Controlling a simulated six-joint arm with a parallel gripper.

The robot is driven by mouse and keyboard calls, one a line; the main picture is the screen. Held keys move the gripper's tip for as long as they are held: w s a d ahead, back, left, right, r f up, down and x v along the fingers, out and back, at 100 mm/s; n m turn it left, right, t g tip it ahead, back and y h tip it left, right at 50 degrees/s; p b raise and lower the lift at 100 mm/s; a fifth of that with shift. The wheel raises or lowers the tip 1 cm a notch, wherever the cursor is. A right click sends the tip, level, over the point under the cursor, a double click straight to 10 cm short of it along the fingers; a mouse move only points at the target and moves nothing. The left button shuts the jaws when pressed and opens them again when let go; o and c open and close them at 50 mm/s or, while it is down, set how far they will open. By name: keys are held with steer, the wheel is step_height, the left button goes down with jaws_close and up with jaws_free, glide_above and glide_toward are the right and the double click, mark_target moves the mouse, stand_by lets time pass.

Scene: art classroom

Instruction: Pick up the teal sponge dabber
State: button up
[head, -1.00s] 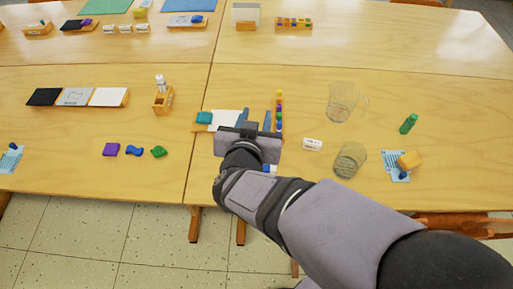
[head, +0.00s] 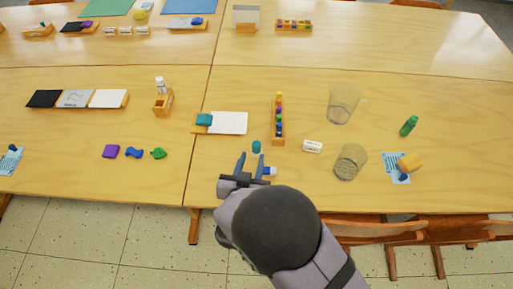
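A small, round teal piece (head: 257,147), which looks like the sponge dabber, is on the bare table, left of the middle of the near row. A second teal thing, a low block (head: 204,119), lies on the left end of a tray with a white sheet (head: 230,123); its exact kind is too small to tell. My gripper (head: 251,158) is open and empty, its two blue fingers apart and pointing away from me. The round teal piece is just beyond the fingertips, slightly to the right, and not between them.
A blue-and-white item (head: 269,171) lies close by my right finger. A wooden rack of coloured pieces (head: 278,125) stands beyond to the right. A white eraser-like block (head: 312,146) and two clear cups (head: 342,103) (head: 350,162) are further right.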

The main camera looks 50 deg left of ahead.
mark_target(256, 148)
steer(key=shift+p+x, duration=0.55)
steer(key=shift+x, duration=2.9)
steer(key=shift+w+r, duration=0.1)
steer(key=shift+w+a, duration=0.2)
steer(key=shift+w, duration=0.05)
steer(key=shift+p+x, duration=0.75)
steer(key=shift+x, duration=1.55)
steer(key=shift+c, duration=0.5)
steer(key=shift+r, duration=0.1)
steer(key=c, duration=0.7)
